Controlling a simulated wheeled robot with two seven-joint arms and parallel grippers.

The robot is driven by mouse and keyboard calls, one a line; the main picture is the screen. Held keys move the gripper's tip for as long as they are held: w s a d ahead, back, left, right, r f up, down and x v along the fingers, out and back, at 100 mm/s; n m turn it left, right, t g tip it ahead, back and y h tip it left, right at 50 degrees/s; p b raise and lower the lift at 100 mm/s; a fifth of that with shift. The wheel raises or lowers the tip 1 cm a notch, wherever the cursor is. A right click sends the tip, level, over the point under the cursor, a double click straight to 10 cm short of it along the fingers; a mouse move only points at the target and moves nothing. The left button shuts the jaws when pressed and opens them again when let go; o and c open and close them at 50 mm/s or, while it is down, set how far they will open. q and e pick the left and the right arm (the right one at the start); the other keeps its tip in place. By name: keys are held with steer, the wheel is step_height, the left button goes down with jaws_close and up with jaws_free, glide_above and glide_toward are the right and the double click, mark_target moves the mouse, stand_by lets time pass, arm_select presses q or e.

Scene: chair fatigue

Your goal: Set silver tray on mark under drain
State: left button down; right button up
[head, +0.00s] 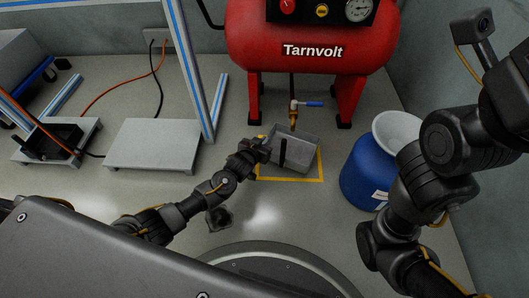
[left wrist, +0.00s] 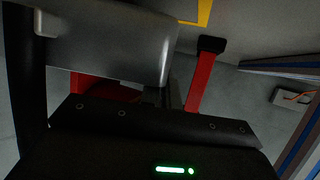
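The silver tray (head: 300,146) is an open grey box below the red tank's drain valve (head: 294,113), which has a blue handle. My left gripper (head: 271,149) is at the tray's left side, and a dark bar that looks like its finger lies across the tray. The gripper looks shut on the tray. The tray's grey wall (left wrist: 110,45) fills the upper left of the left wrist view. The yellow square mark (head: 292,180) shows on the floor around the tray's near and right sides. I cannot tell whether the tray touches the floor. My right gripper is out of view.
The red tank (head: 310,40) stands on red legs (head: 347,100) beside the tray. A blue drum (head: 362,175) with a white funnel top is at the right. A grey platform (head: 150,145) and cables lie at the left. A small dark object (head: 219,218) lies on the near floor.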

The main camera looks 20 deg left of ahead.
arm_select(q)
steer(key=shift+f+b, duration=1.55)
steer(key=shift+f, duration=0.35)
steer(key=shift+r, duration=0.1)
steer(key=c, duration=2)
jaws_free()
steer(key=o, duration=0.4)
steer(key=shift+c, duration=0.2)
